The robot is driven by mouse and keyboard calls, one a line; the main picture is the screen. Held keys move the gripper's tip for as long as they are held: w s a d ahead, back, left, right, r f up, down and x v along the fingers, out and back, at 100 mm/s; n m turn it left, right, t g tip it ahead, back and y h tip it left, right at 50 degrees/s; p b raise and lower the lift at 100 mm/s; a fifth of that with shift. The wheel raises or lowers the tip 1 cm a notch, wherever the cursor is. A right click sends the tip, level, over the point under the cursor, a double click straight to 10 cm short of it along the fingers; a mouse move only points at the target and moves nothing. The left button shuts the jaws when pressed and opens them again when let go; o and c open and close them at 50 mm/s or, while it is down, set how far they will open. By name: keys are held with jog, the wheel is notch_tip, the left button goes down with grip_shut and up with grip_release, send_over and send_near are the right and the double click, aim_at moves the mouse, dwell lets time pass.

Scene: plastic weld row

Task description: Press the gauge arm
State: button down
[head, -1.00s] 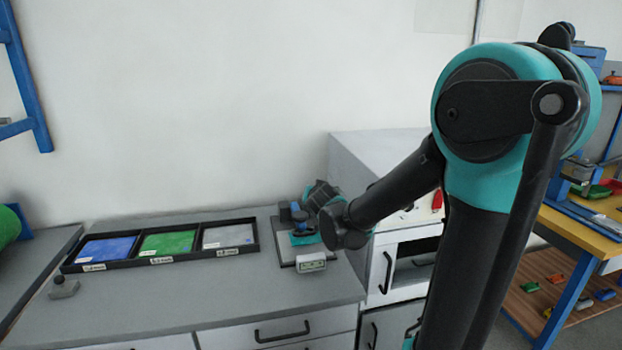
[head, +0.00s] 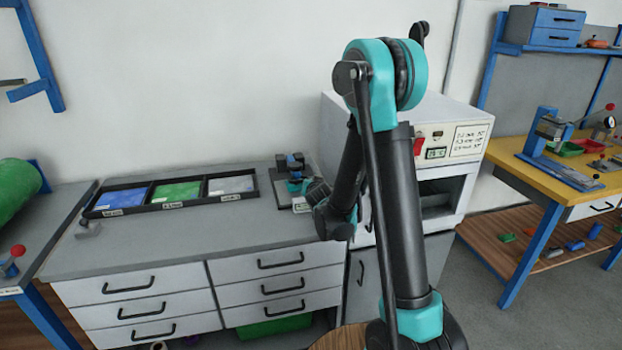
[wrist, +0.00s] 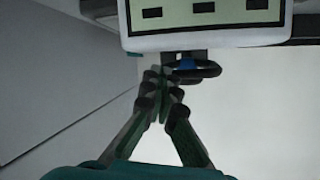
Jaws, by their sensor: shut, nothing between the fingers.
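The gauge (head: 283,200) stands near the right end of the grey counter, with a dark base, a blue upper part and a white display box at its front. In the wrist view a pale display panel (wrist: 205,20) fills the top. A dark loop with a blue piece (wrist: 190,68) sits just below it; I cannot tell whether this is the gauge arm. My gripper (wrist: 158,78) is shut and empty, its fingertips close to the left side of the loop. Contact cannot be made out. In the head view my forearm and wrist partly cover the gauge and my fingers are not clear.
A black tray (head: 148,205) with blue, green and grey sections lies left of the gauge. A small grey block (head: 88,230) lies at the counter's left. A white oven-like cabinet (head: 437,135) stands close on the right. A yellow bench (head: 520,150) stands farther right.

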jog(key=shift+w+f, duration=0.2)
jog(key=shift+f, duration=0.45)
jog(key=shift+w+f, duration=0.15)
jog(key=shift+f, duration=0.1)
jog(key=shift+s, duration=0.2)
jog(key=a+v, duration=0.1)
jog(key=v, duration=1)
jog(key=shift+s+d+r, duration=0.25)
jog(key=shift+s+d, duration=0.15)
jog(key=shift+d, duration=0.05)
